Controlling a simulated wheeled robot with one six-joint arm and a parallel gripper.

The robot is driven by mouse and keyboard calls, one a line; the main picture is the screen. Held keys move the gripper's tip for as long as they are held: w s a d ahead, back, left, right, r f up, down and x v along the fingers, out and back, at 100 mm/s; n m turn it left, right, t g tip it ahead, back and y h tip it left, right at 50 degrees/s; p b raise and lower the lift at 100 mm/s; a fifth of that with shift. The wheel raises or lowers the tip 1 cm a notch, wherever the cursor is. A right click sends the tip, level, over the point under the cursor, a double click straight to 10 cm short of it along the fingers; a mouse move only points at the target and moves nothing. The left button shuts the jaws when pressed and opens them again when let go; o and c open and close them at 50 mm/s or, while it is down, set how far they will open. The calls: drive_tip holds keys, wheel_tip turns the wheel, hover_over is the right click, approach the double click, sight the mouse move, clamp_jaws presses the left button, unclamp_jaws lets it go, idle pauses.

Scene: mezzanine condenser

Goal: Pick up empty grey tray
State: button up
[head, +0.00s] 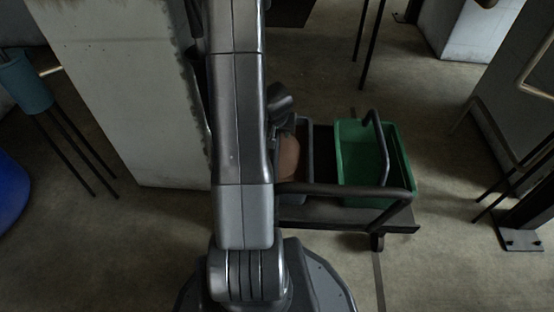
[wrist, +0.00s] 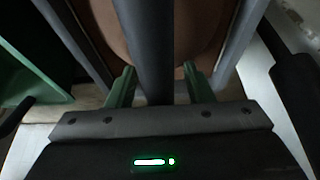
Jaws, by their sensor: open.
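A grey tray (head: 306,140) stands on a dark cart, partly hidden behind my arm in the head view. A rounded brown thing (head: 289,160) lies in it, so it does not look empty. In the wrist view the grey tray's walls (wrist: 243,42) flank the brown thing (wrist: 110,22). My gripper (wrist: 160,86) is open, one finger on each side of a dark bar (wrist: 152,45). I cannot tell whether the fingers touch the bar, or whether it belongs to the tray or the cart. The gripper is not clearly visible in the head view.
A green bin (head: 352,150) with a dark handle loop stands beside the grey tray on the cart (head: 365,220); it also shows in the wrist view (wrist: 32,55). A pale block (head: 125,90) stands left of my arm. Thin-legged stands and a blue container (head: 10,190) are farther left.

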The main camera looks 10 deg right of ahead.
clamp_jaws()
idle(1.4)
drive_tip(key=shift+w+r, duration=0.1)
drive_tip(key=shift+r, duration=0.1)
